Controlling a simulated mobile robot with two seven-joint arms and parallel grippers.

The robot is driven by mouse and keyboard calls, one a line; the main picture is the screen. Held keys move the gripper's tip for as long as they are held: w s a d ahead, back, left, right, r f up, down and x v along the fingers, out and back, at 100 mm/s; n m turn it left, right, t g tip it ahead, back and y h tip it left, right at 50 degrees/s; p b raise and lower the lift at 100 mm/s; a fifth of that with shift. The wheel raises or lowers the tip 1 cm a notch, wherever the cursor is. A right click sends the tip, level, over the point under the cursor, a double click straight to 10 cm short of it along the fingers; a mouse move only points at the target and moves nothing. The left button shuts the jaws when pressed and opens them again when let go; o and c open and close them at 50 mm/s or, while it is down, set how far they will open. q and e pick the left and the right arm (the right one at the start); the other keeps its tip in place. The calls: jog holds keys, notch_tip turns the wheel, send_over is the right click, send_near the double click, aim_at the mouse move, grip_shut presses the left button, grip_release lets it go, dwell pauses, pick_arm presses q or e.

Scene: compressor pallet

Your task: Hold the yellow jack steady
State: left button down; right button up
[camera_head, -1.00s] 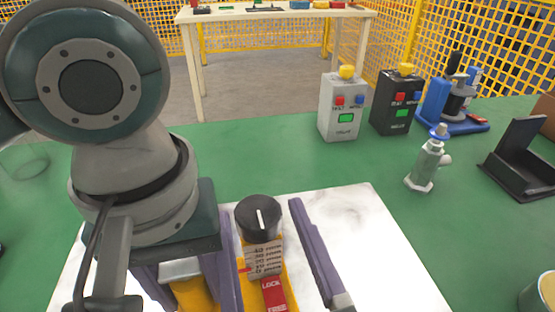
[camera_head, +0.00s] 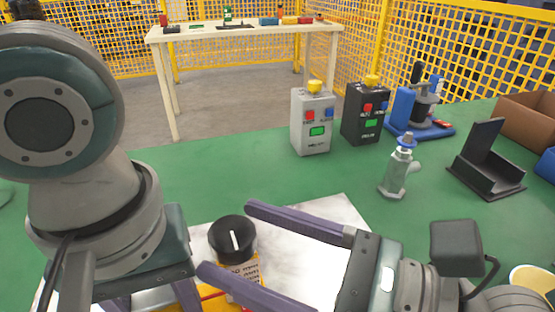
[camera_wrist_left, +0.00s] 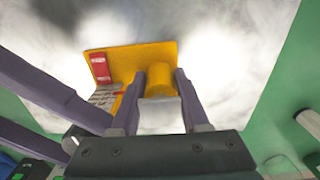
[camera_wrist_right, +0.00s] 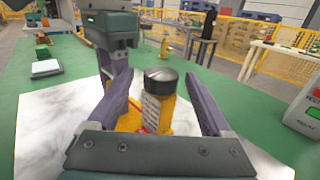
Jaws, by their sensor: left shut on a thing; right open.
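The yellow jack (camera_head: 245,270) stands on a pale marbled plate (camera_head: 335,215), with a black knob (camera_head: 232,238) marked by a white line on top. A red label (camera_wrist_left: 100,67) shows on it in the left wrist view. My left gripper (camera_wrist_left: 160,98) is shut on the jack's yellow round part (camera_wrist_left: 158,80); in the head view my left arm hides much of this. My right gripper (camera_head: 228,238) is open, its purple fingers on either side of the jack near the knob. The right wrist view shows the jack (camera_wrist_right: 160,105) between those fingers, with gaps on both sides.
A white control box (camera_head: 312,125), a black one (camera_head: 365,120), a silver valve-like part (camera_head: 398,170), a blue press (camera_head: 420,115) and a black stand (camera_head: 487,165) are on the green table (camera_head: 250,165). Green surface is free behind the plate.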

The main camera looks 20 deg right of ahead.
jog(key=n+g+y, duration=0.2)
jog(key=g, duration=0.1)
jog(key=w+n+g, duration=0.1)
jog(key=shift+d+n+y, duration=0.3)
jog(key=shift+y, duration=0.1)
jog(key=n+g, duration=0.1)
jog(key=g, duration=0.1)
jog(key=n+g+y, duration=0.1)
jog(key=n+g, duration=0.1)
jog(key=g, duration=0.1)
jog(key=shift+w, duration=0.15)
jog(key=s+d, duration=0.1)
jog(key=d, duration=1.1)
jog(key=shift+s+g, duration=0.3)
jog(key=a, duration=0.4)
jog(key=w+a, duration=0.1)
jog(key=a, duration=0.7)
jog(key=shift+w+a, duration=0.4)
jog(key=shift+c, duration=0.2)
jog(key=shift+f+t, duration=0.1)
jog(key=shift+t, duration=0.4)
grip_shut()
